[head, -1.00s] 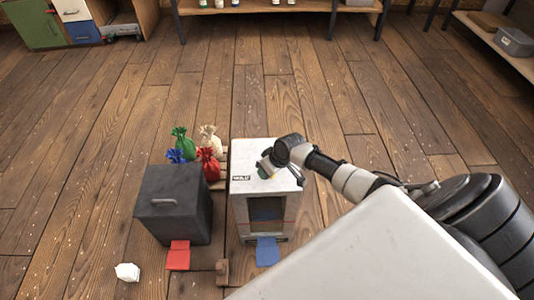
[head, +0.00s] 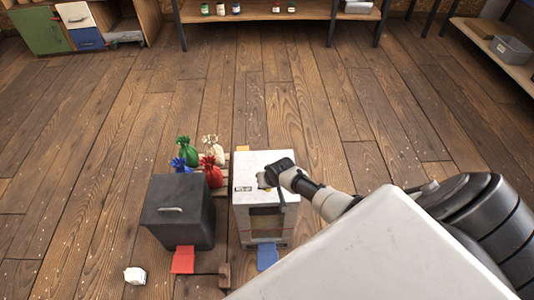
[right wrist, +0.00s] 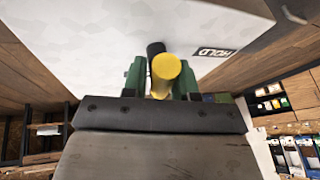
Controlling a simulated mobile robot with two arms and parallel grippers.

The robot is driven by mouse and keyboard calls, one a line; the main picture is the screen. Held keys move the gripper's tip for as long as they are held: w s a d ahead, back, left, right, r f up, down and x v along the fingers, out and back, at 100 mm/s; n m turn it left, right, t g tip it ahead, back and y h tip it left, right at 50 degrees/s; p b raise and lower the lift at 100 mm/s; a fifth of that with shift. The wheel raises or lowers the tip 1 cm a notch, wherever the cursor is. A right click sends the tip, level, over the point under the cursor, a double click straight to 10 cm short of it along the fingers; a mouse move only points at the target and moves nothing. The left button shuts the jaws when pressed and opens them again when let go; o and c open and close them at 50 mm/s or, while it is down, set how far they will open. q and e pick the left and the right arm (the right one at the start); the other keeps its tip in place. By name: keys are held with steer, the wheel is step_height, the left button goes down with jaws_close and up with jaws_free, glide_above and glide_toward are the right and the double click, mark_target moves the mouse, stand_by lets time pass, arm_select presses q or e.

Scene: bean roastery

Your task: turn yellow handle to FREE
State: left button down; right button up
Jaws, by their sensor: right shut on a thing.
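A white box (head: 251,213) with a dark front opening stands on the floor. The yellow handle (right wrist: 165,70) is a round-ended bar beside a short black part on the box top. My right gripper (right wrist: 161,82) is shut on the handle, with a green finger on each side. In the head view my right gripper (head: 268,182) is over the box top and mostly hides the handle. No FREE marking can be read. My left gripper is not in view.
A dark grey bin (head: 178,216) with a lid handle stands left of the box. Green (head: 188,153), blue and red sacks and a pale one stand behind it. Red (head: 183,260) and blue (head: 267,257) flaps lie in front. A white lump (head: 134,275) is on the floor.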

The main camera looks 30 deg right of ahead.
steer(key=shift+a+m+h+p, duration=0.2)
steer(key=shift+m+h+p, duration=0.3)
steer(key=shift+m+p, duration=0.5)
steer(key=shift+m, duration=0.3)
steer(key=o, duration=0.9)
steer(key=p+v, duration=0.5)
steer(key=v, duration=0.5)
steer(key=shift+r, duration=0.35)
steer(key=shift+s+a, duration=0.1)
steer(key=shift+s, duration=0.05)
